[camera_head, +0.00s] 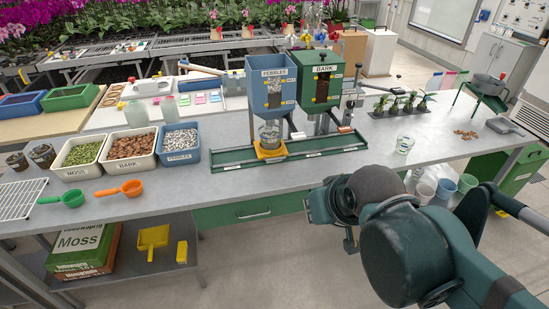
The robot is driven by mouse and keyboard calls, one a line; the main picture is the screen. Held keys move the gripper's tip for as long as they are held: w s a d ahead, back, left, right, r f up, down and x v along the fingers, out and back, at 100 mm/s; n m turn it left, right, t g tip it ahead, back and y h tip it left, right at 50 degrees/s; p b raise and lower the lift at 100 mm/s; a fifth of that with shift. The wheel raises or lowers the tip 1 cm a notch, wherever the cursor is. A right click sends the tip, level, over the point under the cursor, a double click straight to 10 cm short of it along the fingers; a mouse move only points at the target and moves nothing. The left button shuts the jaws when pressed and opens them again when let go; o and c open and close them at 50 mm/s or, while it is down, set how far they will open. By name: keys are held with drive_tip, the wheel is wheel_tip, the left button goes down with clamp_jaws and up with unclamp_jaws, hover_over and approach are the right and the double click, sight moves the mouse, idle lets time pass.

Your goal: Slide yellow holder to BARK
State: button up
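The yellow holder (271,152) sits on the green rail tray (333,145), below the blue hopper marked PEBBLES (274,100). A clear glass vessel (269,133) stands in the holder, under that hopper's outlet. The green hopper marked BARK (322,89) stands just to the right, and the rail below it holds no holder. My gripper (328,217) is at the bench's front edge, to the right of and nearer than the holder, and apart from it. My wrist partly hides its fingers, so I cannot tell their opening.
Tubs of moss (80,153), bark (130,147) and pebbles (179,144) stand left of the rail. Green (70,198) and orange (130,187) scoops lie before them. A small glass (405,145) stands right of the rail. The bench between rail and front edge is mostly clear.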

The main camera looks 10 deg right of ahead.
drive_tip(key=o, duration=0.3)
drive_tip(key=shift+w, duration=0.1)
drive_tip(key=w+a+f+m+t+y+b, duration=0.1)
drive_tip(key=w+a+f+m+y+b, duration=0.2)
drive_tip(key=w, duration=1.1)
drive_tip(key=w+f+m+t+y+b, duration=0.2)
drive_tip(key=w+f+m, duration=0.25)
drive_tip(key=w, duration=0.85)
drive_tip(key=w+d+f+m+t+b, duration=0.1)
drive_tip(key=w+d+f+m, duration=0.1)
drive_tip(key=w+f, duration=0.3)
drive_tip(key=w+d+f+m+t+b, duration=0.1)
drive_tip(key=w+d+f+m, duration=0.1)
drive_tip(key=w+d+f, duration=0.1)
drive_tip(key=w+d+f+m+t+y+b, duration=0.1)
drive_tip(key=w+d+f+m+b, duration=0.1)
drive_tip(key=w+f, duration=0.4)
drive_tip(key=shift+w+d+f+t, duration=0.1)
drive_tip(key=shift+w+f+t, duration=0.1)
drive_tip(key=shift+w, duration=0.25)
drive_tip(key=shift+w+d+f+t, duration=0.1)
drive_tip(key=shift+w+f+t, duration=0.1)
drive_tip(key=shift+w, duration=0.2)
drive_tip(key=shift+w+d+f+m+t, duration=0.3)
drive_tip(key=shift+d+f+m, duration=0.15)
drive_tip(key=shift+f, duration=0.2)
drive_tip(key=shift+w+a, duration=0.1)
